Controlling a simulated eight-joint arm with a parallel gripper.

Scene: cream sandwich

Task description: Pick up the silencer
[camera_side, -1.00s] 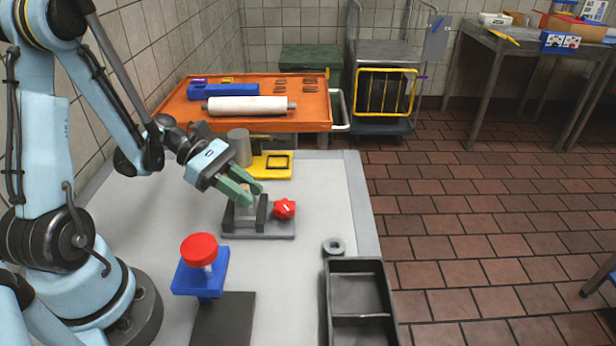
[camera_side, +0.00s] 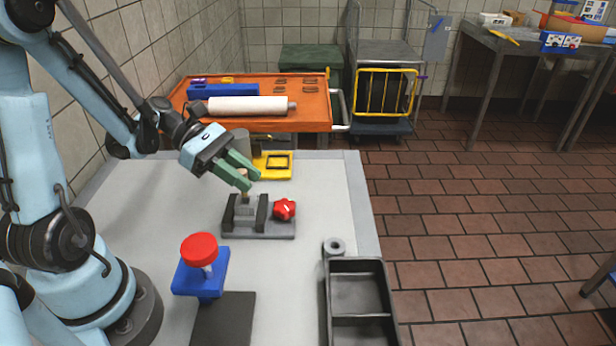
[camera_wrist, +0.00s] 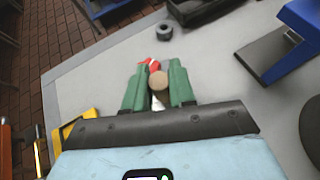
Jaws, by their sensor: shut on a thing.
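My gripper (camera_side: 245,181) has two green fingers shut on the silencer (camera_side: 245,195), a small part with a tan round top and a brass-coloured lower end. It is held upright or nearly so, just above the grey clamp fixture (camera_side: 275,234). In the wrist view the silencer's round tan end (camera_wrist: 158,81) shows between the green fingertips of my gripper (camera_wrist: 157,88). The fixture has two dark upright jaws and a red knob (camera_side: 284,208). The fingers hide part of the silencer.
A blue stand with a red button top (camera_side: 199,249) is in front. A grey ring (camera_side: 333,246) lies by a dark divided tray (camera_side: 355,292). The bench's right middle is bare.

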